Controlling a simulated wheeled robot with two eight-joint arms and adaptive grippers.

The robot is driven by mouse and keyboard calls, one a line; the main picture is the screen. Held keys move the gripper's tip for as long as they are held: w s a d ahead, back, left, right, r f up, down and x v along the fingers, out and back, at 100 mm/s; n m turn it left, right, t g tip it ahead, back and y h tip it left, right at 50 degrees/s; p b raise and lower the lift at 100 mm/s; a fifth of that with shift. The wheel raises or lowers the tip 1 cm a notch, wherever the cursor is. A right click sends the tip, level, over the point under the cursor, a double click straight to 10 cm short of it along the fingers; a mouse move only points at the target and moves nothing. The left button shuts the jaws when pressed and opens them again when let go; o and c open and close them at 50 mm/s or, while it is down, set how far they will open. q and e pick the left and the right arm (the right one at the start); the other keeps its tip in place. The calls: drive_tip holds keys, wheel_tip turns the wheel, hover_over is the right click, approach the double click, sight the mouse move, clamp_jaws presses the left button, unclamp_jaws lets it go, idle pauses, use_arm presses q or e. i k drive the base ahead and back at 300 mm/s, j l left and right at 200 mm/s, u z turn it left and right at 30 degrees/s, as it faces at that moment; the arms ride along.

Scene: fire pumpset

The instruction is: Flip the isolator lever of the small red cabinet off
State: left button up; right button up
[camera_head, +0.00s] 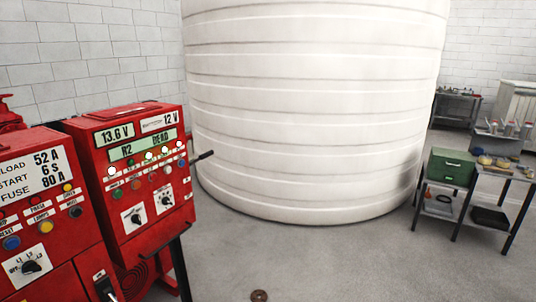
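Two red cabinets stand at the left. The nearer red cabinet (75,232) is cut by the left edge and has a panel reading 52 A, 6 S, 80 A. A dark switch handle (105,288) sits low on its right side. The other red cabinet (150,229) shows 13.6 V, 12 V and "R2 DEAD", with lamps and two black knobs. A black lever (204,156) sticks out to the right just beyond it, tilted slightly up. I cannot tell what its hidden base is fixed to. Neither gripper is in view.
A large white ribbed tank (315,110) fills the middle. A work table (490,172) with a green box (451,167) stands at the right. A small brown round thing (259,296) lies on the floor at the bottom. The grey floor (330,260) between is otherwise clear.

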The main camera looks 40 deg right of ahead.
sight(207, 154)
drive_tip(key=z, duration=0.9)
